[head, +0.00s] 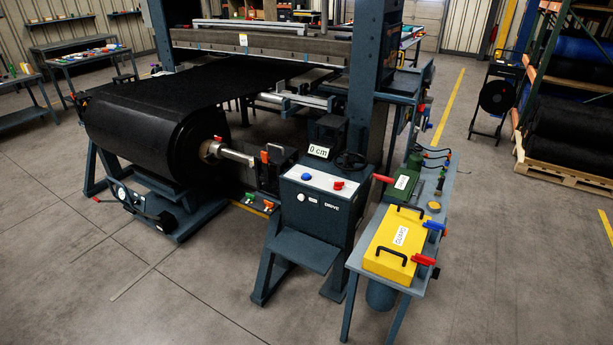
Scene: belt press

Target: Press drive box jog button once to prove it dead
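The drive box (318,222) is a dark blue-grey cabinet on a stand, marked DRIVE on its front. Its light top panel carries a blue button (307,177) and a red button (338,185). A small round white button (300,197) sits on the front face beside a small white label (313,201), too small to read. I cannot tell from the lettering which one is the jog button. Neither of my grippers is in view, and nothing touches the box's buttons.
A large black belt roll (140,135) stands left of the box. A "0 cm" display (318,151) and handwheel (352,161) are behind the panel. To the right, a bench (440,215) holds a yellow GUARD box (397,240) with black handles. The floor in front is clear.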

